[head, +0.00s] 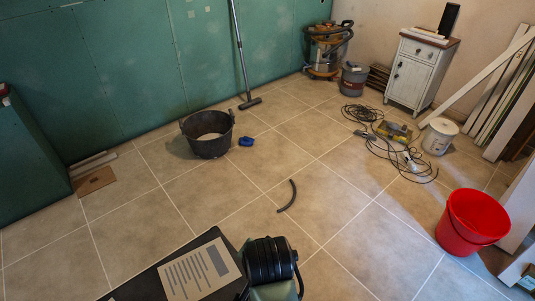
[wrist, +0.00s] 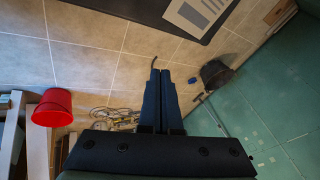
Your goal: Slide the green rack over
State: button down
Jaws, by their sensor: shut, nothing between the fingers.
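I cannot make out a green rack in either view. A dark flat surface (head: 143,284) with a printed sheet (head: 201,272) on it lies at the bottom of the head view. The same surface (wrist: 150,12) and sheet (wrist: 200,14) show at the top of the wrist view. My gripper (wrist: 160,72) is in the wrist view, its two dark fingers together with nothing between them. It appears apart from the surface. I cannot pick out the gripper in the head view.
A black bucket (head: 207,146) and blue item (head: 246,142) stand on the tiled floor near the green wall (head: 120,65). Cables (head: 372,120), a white tub (head: 439,137) and a red bucket (head: 470,222) are at right. Much of the middle floor is clear.

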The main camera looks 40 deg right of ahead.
jog(key=s+a+f+m+g+y, duration=0.1)
jog(key=s+f+m+g+y, duration=0.3)
jog(key=s+f, duration=0.65)
jog(key=shift+n+g+h, duration=0.3)
jog(key=shift+g+h, duration=0.1)
jog(key=shift+h, duration=0.4)
jog(key=f, duration=0.5)
jog(key=s+f, duration=0.1)
jog(key=f, duration=0.2)
jog(key=shift+a, duration=0.1)
jog(key=shift+a+f, duration=0.2)
jog(key=shift+a, duration=0.15)
jog(key=shift+a+p, duration=0.55)
jog(key=shift+a, duration=1.1)
